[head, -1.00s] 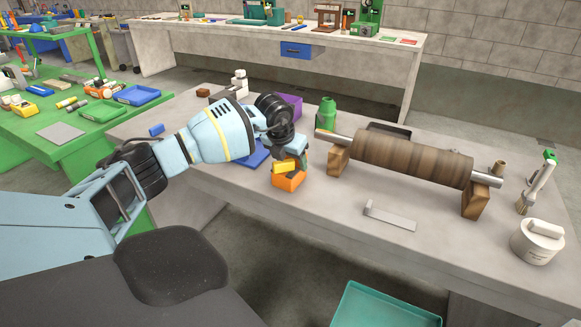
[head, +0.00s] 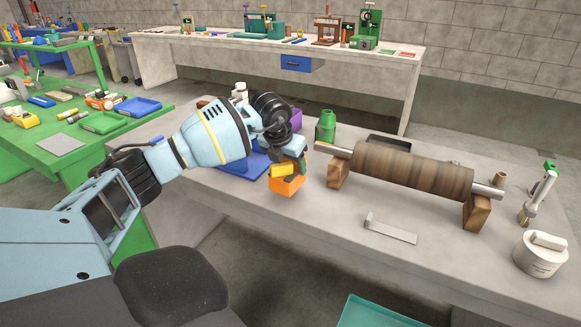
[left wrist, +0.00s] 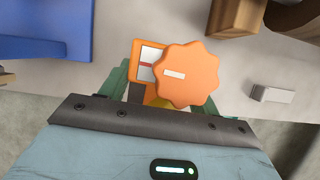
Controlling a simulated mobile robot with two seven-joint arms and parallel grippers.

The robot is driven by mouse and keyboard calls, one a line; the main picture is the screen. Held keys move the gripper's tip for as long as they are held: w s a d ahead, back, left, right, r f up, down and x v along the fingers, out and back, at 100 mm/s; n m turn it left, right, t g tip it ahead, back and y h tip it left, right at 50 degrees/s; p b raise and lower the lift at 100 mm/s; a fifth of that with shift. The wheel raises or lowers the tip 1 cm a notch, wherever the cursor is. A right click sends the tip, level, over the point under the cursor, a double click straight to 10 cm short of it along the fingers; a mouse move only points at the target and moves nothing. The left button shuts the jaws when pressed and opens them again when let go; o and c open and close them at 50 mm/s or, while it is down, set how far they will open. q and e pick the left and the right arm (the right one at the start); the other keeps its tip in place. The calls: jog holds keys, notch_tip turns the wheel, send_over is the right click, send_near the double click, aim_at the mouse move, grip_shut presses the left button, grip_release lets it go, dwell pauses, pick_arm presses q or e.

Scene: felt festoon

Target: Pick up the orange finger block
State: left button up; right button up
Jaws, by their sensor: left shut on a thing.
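The orange finger block (head: 287,186) is below my left gripper (head: 290,165), near the front edge of the grey workbench (head: 335,212) in the head view. A yellow part shows just above it between the fingers. The block looks tilted and a little above the bench top. In the left wrist view, the block (left wrist: 147,50) shows a pale label with a red stripe, and a scalloped orange knob (left wrist: 187,75) hides much of it. The left gripper is shut on the block, with its green fingers at both sides. My right gripper is not in view.
A blue tray (head: 243,165) lies behind the block. A wooden roller (head: 412,171) on supports stands to the right, with a green bottle (head: 326,126) behind. A metal bracket (head: 390,229) lies in front of the roller. A teal bin (head: 375,312) is below the bench.

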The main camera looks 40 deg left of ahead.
pick_arm(q)
jog(key=s+d, duration=0.3)
jog(key=s, duration=0.3)
jog(key=s+d+r+b, duration=0.1)
jog(key=s+d, duration=0.2)
jog(key=s, duration=0.4)
jog(key=shift+s+d+r+b, duration=0.25)
jog(key=shift+d+b, duration=0.05)
